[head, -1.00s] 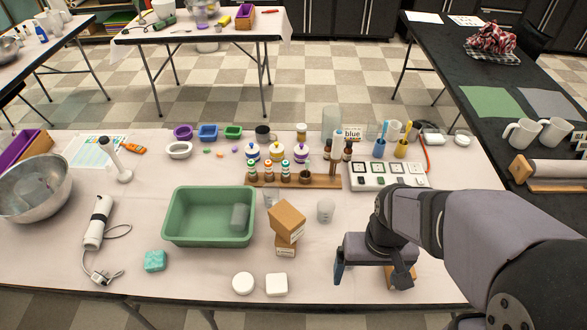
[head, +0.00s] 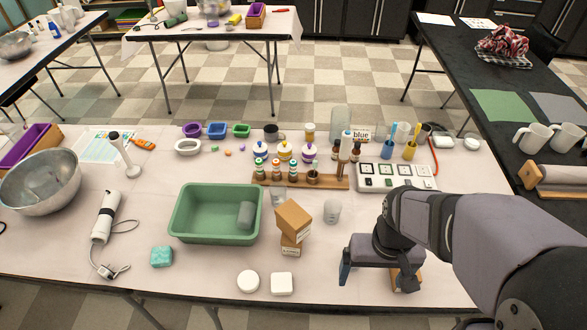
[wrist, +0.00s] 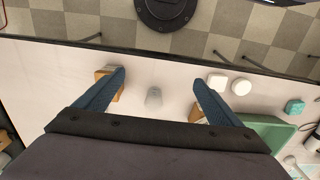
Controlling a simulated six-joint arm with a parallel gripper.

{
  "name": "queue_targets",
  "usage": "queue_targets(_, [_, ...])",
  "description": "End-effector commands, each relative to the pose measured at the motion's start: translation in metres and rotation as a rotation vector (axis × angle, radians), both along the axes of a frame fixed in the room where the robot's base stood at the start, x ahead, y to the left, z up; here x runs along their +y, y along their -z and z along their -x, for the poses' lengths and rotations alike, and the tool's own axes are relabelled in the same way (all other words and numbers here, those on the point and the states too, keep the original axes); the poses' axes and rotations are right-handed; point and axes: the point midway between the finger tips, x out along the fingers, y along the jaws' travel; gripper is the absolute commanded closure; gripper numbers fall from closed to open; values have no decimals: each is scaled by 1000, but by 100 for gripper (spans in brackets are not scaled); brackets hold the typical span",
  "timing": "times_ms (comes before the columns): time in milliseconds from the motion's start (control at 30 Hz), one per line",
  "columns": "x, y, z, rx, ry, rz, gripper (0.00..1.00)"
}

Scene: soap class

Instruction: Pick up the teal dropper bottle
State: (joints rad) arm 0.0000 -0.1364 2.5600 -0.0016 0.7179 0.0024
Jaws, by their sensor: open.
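Several small dropper bottles with coloured bands stand upright in a wooden rack (head: 333,183) in the head view. A greenish or teal-banded bottle (head: 293,171) stands among them; the bands are too small to say surely which is teal. My gripper (head: 375,277) is at the front right of the table, well apart from the rack, with its fingers pointing down. In the wrist view my gripper (wrist: 159,75) is open, with nothing held between its fingers. The rack and bottles do not show there.
A wooden block (head: 406,282) is close by one finger. A clear cup (head: 332,210) and cardboard boxes (head: 292,218) stand between rack and gripper. A green tub (head: 190,232) lies left. White soaps (head: 281,284) and a teal sponge (head: 161,257) lie in front.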

Motion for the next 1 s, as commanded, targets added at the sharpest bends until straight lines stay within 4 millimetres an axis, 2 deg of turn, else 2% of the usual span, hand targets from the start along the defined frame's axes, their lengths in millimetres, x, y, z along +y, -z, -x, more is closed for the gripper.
queue_targets(33, [0, 0, 0, 0, 0, 0, 21])
queue_targets(233, [0, 0, 0, 0, 0, 0, 68])
queue_targets(667, [0, -6, -1, -3, 0, 0, 68])
queue_targets(1000, [1, -51, -3, -8, 10, -5, 68])
